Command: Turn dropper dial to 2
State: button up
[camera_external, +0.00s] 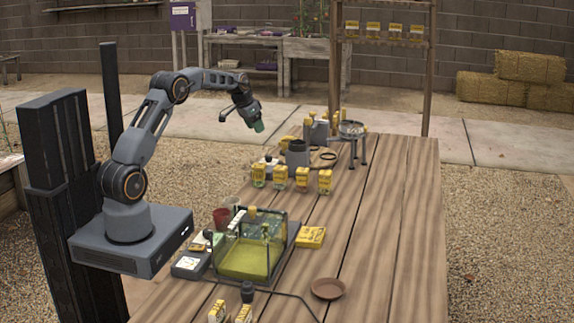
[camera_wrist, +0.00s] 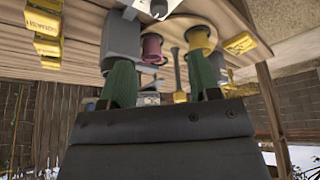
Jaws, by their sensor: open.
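My gripper (camera_external: 258,127) hangs in the air off the far left of the wooden table, its green fingertips apart. In the wrist view my gripper (camera_wrist: 160,84) shows two green fingers spread apart with nothing clearly held between them. I cannot tell for sure which thing is the dropper, and no dial numbers are readable. Beyond the fingers, the wrist view shows a pink round piece (camera_wrist: 152,46) and a yellow round piece (camera_wrist: 199,40) side by side, apart from the fingers.
The wooden table (camera_external: 385,220) holds several yellow seed packets (camera_external: 302,179), a grey pot (camera_external: 297,153) and a stand with a round dish (camera_external: 351,129). The table's right side is clear.

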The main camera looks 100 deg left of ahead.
aim_at(268, 155)
jog(key=p+x, duration=0.1)
jog(key=x, duration=1.2)
jog(key=shift+w+a+f, duration=0.1)
jog(key=shift+w+f, duration=0.05)
jog(key=shift+f, duration=0.2)
jog(key=shift+c, duration=0.2)
jog(key=c, duration=0.9)
jog(key=shift+m, duration=0.3)
jog(key=shift+f+m+b, duration=0.15)
jog(key=shift+m+b, duration=0.45)
jog(key=shift+b, duration=0.1)
jog(key=m+t+h+b, duration=0.1)
jog(key=m, duration=0.2)
jog(key=shift+a+m+h, duration=0.1)
jog(key=shift+m+h, duration=0.3)
jog(key=shift+r+m+h+p, duration=0.25)
jog(key=shift+m+h+p, duration=0.5)
jog(key=shift+m, duration=0.85)
